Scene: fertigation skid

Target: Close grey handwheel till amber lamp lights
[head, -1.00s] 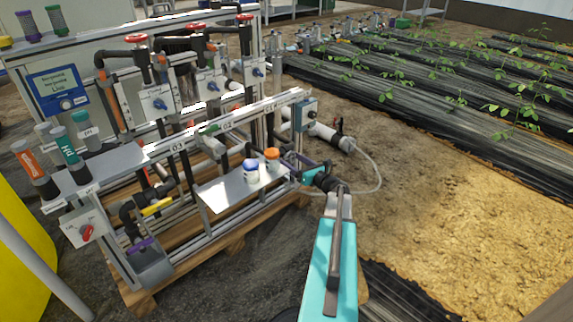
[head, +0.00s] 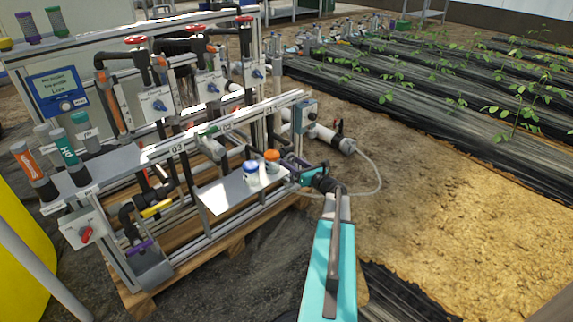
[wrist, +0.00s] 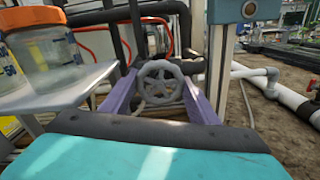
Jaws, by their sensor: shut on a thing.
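The grey handwheel (wrist: 146,73) is a spoked wheel in the middle of the wrist view. My gripper (wrist: 160,88) has its two purple fingers on the left and right of the wheel, shut on its rim. In the head view my gripper (head: 299,170) is at the right end of the skid, and the wheel is too small and covered to make out there. A grey-blue box (head: 306,116) stands on the rail end above the gripper. I cannot make out a lit amber lamp in either view.
A white shelf (head: 222,193) with blue-capped and orange-capped jars (head: 250,171) is close left of my gripper. Red-handled valves (head: 135,40) and a blue display (head: 60,90) are farther left. A white pipe (head: 328,136) with a hose lies right. Bare soil is open at right.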

